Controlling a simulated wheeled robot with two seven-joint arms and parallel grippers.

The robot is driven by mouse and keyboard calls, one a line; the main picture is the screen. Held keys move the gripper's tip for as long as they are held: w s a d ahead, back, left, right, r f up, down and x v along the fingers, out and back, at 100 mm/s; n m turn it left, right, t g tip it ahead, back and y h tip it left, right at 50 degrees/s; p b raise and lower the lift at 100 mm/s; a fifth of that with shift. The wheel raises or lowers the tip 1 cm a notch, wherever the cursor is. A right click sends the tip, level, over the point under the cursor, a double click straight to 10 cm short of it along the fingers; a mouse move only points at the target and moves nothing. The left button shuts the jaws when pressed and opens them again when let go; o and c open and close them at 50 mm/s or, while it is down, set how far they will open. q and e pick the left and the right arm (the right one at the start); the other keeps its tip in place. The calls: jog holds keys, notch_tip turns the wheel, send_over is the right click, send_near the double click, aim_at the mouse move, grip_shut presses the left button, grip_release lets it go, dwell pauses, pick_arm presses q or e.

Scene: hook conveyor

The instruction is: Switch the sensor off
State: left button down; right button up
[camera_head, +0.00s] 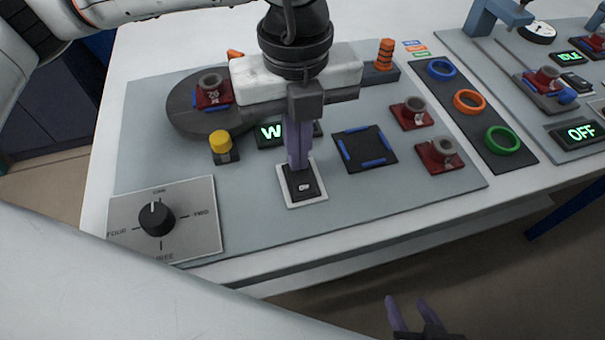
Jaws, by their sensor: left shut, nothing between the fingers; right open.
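A black rocker switch (303,187) in a white frame sits on the grey panel, left of centre. My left gripper (298,163) points straight down, shut and empty, with its tips at or just above the switch's far edge. Whether it touches cannot be told. No part is clearly labelled as the sensor. My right gripper (415,312) is open and empty at the bottom edge, below the table front.
A rotary knob (156,218) stands at the front left, a yellow button (221,142) behind it. Red blocks with grey rings (440,153) and a black square pad (364,147) lie to the right. A dark strip holds blue, orange and green rings (503,139).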

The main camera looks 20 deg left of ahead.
pick_arm(q)
jog(key=shift+f+b, duration=0.3)
jog(key=shift+f, duration=0.1)
jog(key=shift+r, duration=0.1)
jog(key=shift+r+p, duration=0.35)
jog(key=shift+r, duration=0.1)
notch_tip(320, 180, up, 2)
jog(key=shift+r+p, duration=0.1)
jog(key=shift+p, duration=0.45)
jog(key=shift+r+p, duration=0.7)
jog(key=shift+r, duration=1.2)
